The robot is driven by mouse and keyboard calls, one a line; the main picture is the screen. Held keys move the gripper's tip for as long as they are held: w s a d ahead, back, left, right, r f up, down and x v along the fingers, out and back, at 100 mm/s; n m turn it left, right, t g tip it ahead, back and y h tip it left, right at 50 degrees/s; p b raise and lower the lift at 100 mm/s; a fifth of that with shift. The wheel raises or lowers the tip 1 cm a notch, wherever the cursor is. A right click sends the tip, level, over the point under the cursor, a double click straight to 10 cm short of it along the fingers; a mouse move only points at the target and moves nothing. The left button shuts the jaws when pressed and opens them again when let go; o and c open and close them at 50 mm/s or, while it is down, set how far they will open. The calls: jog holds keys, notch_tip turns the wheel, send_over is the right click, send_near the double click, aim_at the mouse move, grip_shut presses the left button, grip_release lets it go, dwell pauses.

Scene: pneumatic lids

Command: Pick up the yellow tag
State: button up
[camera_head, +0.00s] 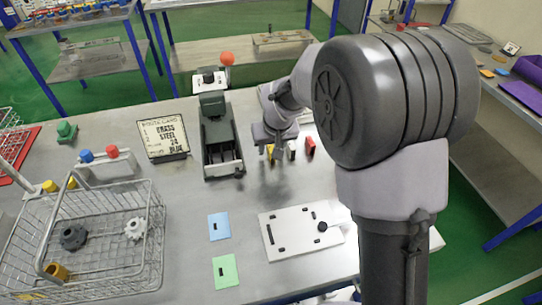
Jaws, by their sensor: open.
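A small yellow piece (270,154), which looks like the yellow tag, stands on the grey table just below my gripper. My gripper (271,147) points down and is open, with its fingers close around or just above the piece. I cannot tell whether they touch it. The fingers and wrist hide part of the yellow piece. A white piece (291,150) and a red piece (310,145) stand to its right in a row.
A dark press-like fixture (219,145) with an orange ball stands left of my gripper. A sign card (163,137) is further left. A wire basket (150,262) holds gears at lower left. A white plate (285,238), blue card (219,226) and green card (225,271) lie in front.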

jog(key=shift+x, duration=0.75)
jog(key=shift+r, duration=0.2)
jog(key=shift+c, duration=0.2)
grip_shut()
jog(key=shift+r, duration=0.1)
